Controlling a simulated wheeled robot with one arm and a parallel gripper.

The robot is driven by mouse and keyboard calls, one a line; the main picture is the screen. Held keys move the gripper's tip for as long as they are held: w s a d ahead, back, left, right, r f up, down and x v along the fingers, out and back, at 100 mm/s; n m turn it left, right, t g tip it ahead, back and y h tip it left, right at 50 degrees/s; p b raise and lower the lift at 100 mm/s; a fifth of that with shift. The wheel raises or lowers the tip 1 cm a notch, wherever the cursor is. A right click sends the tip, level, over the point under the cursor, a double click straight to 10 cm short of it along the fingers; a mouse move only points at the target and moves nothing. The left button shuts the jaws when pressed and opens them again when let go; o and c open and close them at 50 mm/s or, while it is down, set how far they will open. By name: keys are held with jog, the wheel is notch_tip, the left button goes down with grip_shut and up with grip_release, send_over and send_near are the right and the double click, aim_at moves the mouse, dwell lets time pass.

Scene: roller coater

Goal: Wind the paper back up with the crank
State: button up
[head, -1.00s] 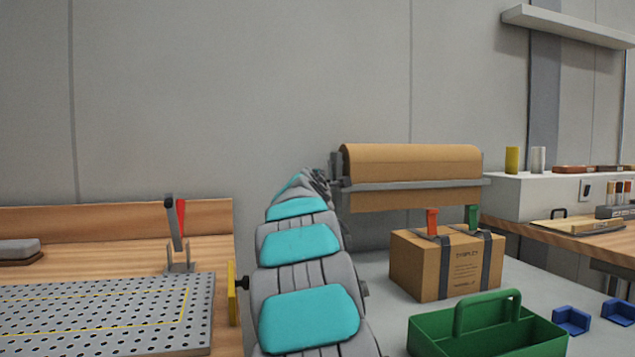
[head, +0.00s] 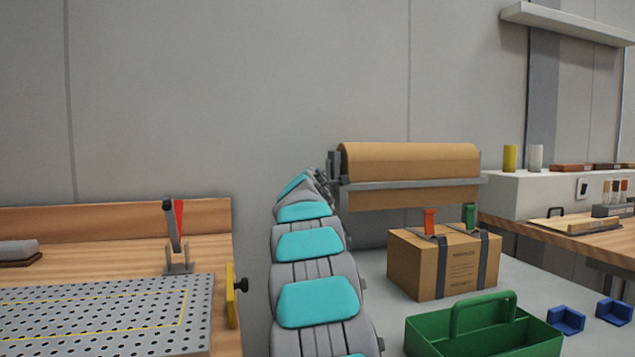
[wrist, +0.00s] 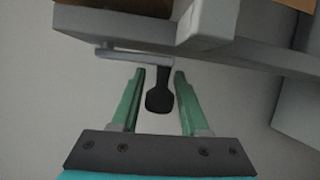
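The brown paper roll (head: 410,158) sits in a grey wall holder, with a bar (head: 420,184) across its front. A flat length of paper (head: 415,197) hangs below the bar. In the wrist view the crank has a grey arm (wrist: 130,55) and a black knob (wrist: 159,98). My gripper (wrist: 160,72) is open, with its two green fingers on either side of the knob. Gaps show between knob and fingers; the depth is hard to judge. In the head view my arm hides the crank, and my gripper cannot be made out at the roll's left end.
A strapped cardboard box (head: 412,268) stands below the roll on a grey table. A green tote (head: 490,335) and two blue brackets (head: 567,320) are in front. A perforated plate (head: 100,315) and a red-handled clamp (head: 178,235) occupy the left wooden bench.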

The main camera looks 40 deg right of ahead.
grip_shut()
jog(key=shift+r, duration=0.1)
